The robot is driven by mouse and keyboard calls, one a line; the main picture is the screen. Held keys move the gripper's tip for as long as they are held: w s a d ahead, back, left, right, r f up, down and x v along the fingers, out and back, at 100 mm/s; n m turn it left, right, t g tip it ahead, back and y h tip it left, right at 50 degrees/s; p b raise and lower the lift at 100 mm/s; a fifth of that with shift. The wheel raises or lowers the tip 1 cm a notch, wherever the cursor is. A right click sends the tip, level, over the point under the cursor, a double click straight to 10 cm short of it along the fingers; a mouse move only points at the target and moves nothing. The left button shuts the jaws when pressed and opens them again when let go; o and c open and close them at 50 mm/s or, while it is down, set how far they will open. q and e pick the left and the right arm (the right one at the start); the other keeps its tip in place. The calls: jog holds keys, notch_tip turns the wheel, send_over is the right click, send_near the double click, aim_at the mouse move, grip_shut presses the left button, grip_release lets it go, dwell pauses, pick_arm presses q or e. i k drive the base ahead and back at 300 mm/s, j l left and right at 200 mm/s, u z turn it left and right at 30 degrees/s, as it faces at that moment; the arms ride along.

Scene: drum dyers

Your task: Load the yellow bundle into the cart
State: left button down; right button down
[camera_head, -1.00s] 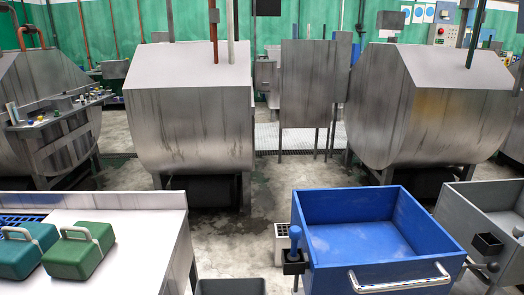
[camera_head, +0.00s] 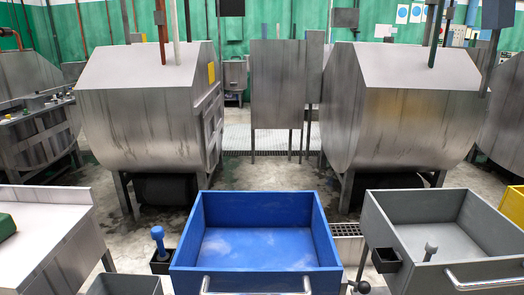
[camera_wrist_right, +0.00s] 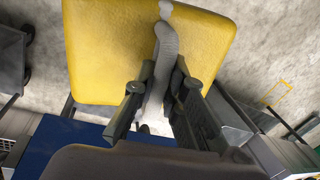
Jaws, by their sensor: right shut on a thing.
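The yellow bundle (camera_wrist_right: 110,50) fills the upper part of the right wrist view, with a grey handle strap (camera_wrist_right: 163,45) across its middle. My right gripper (camera_wrist_right: 163,87) is shut on this strap, one finger on each side. A yellow piece (camera_head: 514,204) shows at the right edge of the head view, beside the grey cart; it looks like the same bundle, mostly cut off. My left gripper is not in view.
Large steel drum machines (camera_head: 140,120) stand behind the carts. A steel table (camera_head: 40,230) at left holds a green bundle (camera_head: 6,226), mostly cut off. A grey bin (camera_head: 125,285) is at the front.

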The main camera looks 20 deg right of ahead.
aim_at(445, 237)
jog(key=k+l, duration=0.1)
jog(key=l, duration=0.45)
jog(key=k+l, duration=0.1)
jog(key=l, duration=0.5)
jog(key=k+l, duration=0.1)
jog(key=l, duration=0.45)
jog(key=k+l, duration=0.1)
jog(key=l, duration=0.5)
